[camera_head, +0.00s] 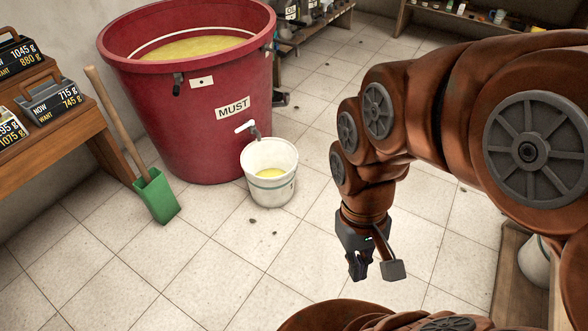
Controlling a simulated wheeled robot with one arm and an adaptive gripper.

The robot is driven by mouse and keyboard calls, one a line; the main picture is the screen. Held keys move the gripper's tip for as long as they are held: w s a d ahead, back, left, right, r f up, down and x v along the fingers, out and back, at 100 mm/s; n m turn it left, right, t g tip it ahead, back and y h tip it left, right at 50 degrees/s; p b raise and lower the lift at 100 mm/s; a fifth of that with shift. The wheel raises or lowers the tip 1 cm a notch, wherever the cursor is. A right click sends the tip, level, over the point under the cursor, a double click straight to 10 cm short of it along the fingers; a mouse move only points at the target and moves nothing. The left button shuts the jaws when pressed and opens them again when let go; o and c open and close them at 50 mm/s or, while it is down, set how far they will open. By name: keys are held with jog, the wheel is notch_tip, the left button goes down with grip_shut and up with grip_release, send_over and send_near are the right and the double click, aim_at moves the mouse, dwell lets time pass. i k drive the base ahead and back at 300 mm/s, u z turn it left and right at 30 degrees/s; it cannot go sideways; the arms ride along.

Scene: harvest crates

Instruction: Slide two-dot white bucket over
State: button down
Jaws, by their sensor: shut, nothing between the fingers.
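A white bucket (272,190) stands upright on the tiled floor, under the tap (248,129) of the red MUST tub (190,115). It holds some yellow liquid and has a grey band. A dark mark shows on its right side, but I cannot make out any dots. A second white bucket (534,263) is partly visible at the right edge, largely hidden behind my arm and wooden boards; its markings do not show. My gripper (375,273) is shut and empty, pointing down above the floor to the right of the first bucket, apart from it.
A green shovel (157,196) leans near a wooden bench (75,132) carrying several scale displays at left. Small dark bits (253,220) lie on the floor. Shelves stand at the back. Floor in front of the bucket is mostly clear.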

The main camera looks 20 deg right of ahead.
aim_at(273, 160)
jog(key=z, duration=0.75)
jog(key=i, duration=1.4)
jog(key=u, duration=2.8)
